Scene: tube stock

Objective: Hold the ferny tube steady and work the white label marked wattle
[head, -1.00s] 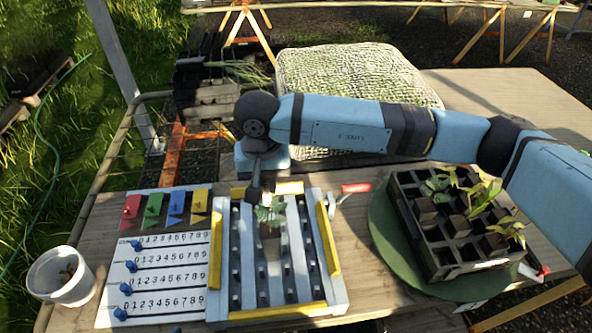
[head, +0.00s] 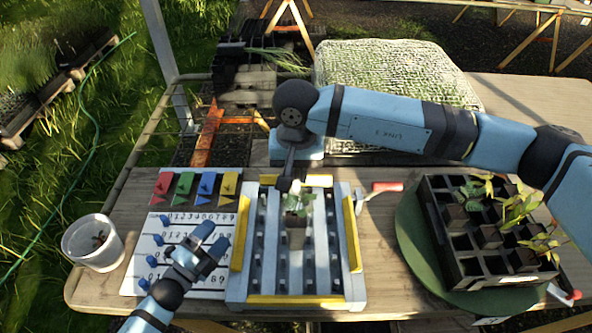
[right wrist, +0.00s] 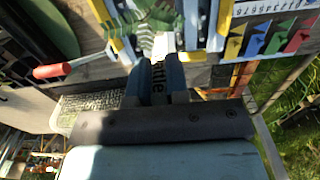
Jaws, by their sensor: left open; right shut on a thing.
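The ferny tube (head: 296,238) stands in the slatted grey rack with yellow strips (head: 351,235). Its green leaves (head: 298,204) show above it and also at the top of the right wrist view (right wrist: 150,22). My right gripper (head: 291,186) is at the plant's far side, shut on a white label. In the right wrist view the label (right wrist: 158,73), with dark lettering, shows between the fingers (right wrist: 155,84); I cannot read its word, and its lower end is unclear among the leaves. My left gripper (head: 210,243) is open and empty above the number board, left of the rack.
The white number board (head: 150,228) has blue sliders and red, green, blue and yellow flags (head: 184,185). A white bucket (head: 93,243) stands left. A red-handled tool (head: 386,187) lies right of the rack. A black cell tray (head: 447,249) with seedlings sits on a green disc (head: 412,238).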

